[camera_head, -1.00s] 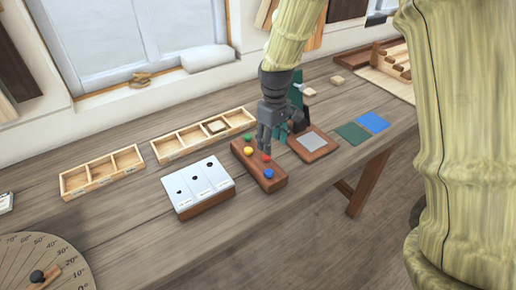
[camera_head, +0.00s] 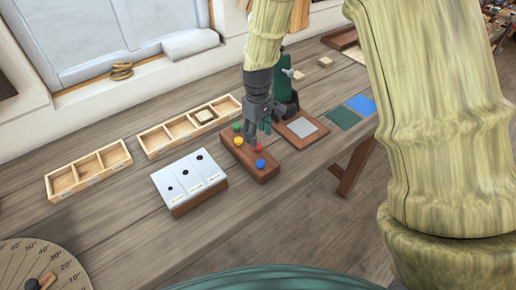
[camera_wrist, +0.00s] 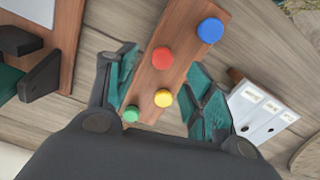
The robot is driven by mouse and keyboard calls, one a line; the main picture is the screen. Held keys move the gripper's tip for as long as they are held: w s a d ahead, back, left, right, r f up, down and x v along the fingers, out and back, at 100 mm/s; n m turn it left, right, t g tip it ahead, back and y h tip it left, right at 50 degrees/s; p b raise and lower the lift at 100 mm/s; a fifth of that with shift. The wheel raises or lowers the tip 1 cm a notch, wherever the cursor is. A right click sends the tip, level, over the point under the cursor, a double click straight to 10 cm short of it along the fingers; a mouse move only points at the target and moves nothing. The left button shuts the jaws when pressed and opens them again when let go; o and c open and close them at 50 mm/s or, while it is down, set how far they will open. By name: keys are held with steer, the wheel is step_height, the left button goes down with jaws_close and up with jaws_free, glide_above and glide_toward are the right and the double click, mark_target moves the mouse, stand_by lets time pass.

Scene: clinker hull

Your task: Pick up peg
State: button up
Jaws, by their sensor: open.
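A dark wood block (camera_head: 262,175) on the bench carries a green peg (camera_head: 237,126), a yellow peg (camera_head: 248,141), a red peg (camera_head: 258,148) and a blue peg (camera_head: 260,163). My gripper (camera_head: 256,138) is open, pointing down over the block. In the wrist view, its teal-padded fingers (camera_wrist: 166,82) lie to either side of the block, with the red peg (camera_wrist: 162,57) and yellow peg (camera_wrist: 163,98) between them. The green peg (camera_wrist: 131,114) lies nearer the palm and the blue peg (camera_wrist: 210,31) lies beyond the fingertips. No peg is visibly gripped.
A white-topped box with holes (camera_head: 190,175) stands left of the block. Compartment trays (camera_head: 90,172) lie behind it. A wood plate with a grey square (camera_head: 301,128) and a dark green stand (camera_head: 283,80) are close on the right. Bare bench lies in front.

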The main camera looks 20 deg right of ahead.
mark_target(258, 152)
steer(key=shift+s+f+p, duration=0.2)
steer(key=shift+f+p, duration=0.3)
steer(key=shift+f, duration=0.05)
steer(key=shift+f+p, duration=0.95)
steer(key=shift+f, duration=1.1)
steer(key=c, duration=0.8)
